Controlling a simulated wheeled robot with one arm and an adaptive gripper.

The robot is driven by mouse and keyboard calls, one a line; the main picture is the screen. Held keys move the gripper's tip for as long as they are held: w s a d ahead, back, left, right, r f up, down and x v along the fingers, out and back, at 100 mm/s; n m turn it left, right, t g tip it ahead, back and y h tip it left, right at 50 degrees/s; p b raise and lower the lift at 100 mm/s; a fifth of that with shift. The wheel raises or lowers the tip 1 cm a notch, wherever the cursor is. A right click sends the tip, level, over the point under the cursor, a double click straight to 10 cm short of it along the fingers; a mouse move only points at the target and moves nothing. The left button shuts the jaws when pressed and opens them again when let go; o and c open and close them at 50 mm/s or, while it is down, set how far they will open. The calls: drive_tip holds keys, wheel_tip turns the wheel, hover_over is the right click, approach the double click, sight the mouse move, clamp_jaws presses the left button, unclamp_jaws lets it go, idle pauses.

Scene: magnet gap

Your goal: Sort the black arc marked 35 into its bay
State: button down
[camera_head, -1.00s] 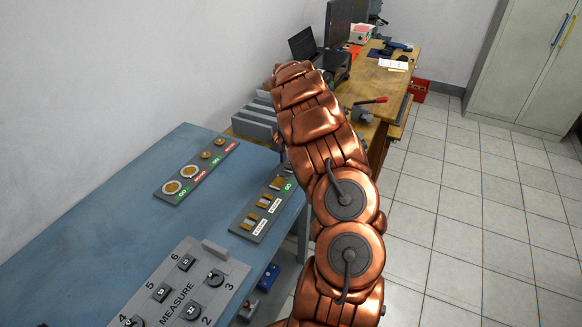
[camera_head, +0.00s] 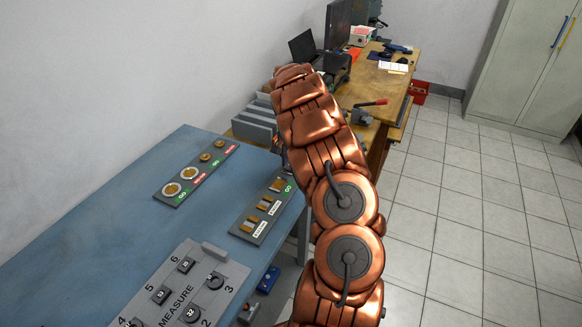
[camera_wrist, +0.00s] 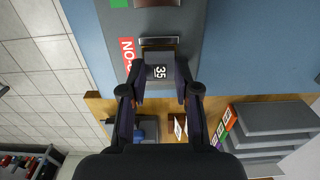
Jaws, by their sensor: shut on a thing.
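The black arc marked 35 (camera_wrist: 159,72) is between the fingers of my gripper (camera_wrist: 160,86) in the wrist view, its white mark facing the camera. My gripper is shut on it. The arc is over the end of a grey bay board, beside the red NO-GO label (camera_wrist: 127,52). A brownish slot (camera_wrist: 158,41) shows just past the arc; whether the arc touches the board I cannot tell. In the head view this bay board (camera_head: 240,222) lies on the blue table, its far end hidden by my copper arm. My gripper and the arc are hidden there.
A MEASURE panel (camera_head: 228,266) with several numbered black arcs is at the table's front. Another grey board (camera_head: 185,182) with round brass pieces lies behind left. Grey stacked trays (camera_wrist: 268,121) stand beyond the table edge, on a wooden bench (camera_head: 376,85).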

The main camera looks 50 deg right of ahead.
drive_tip(key=shift+r, duration=2.4)
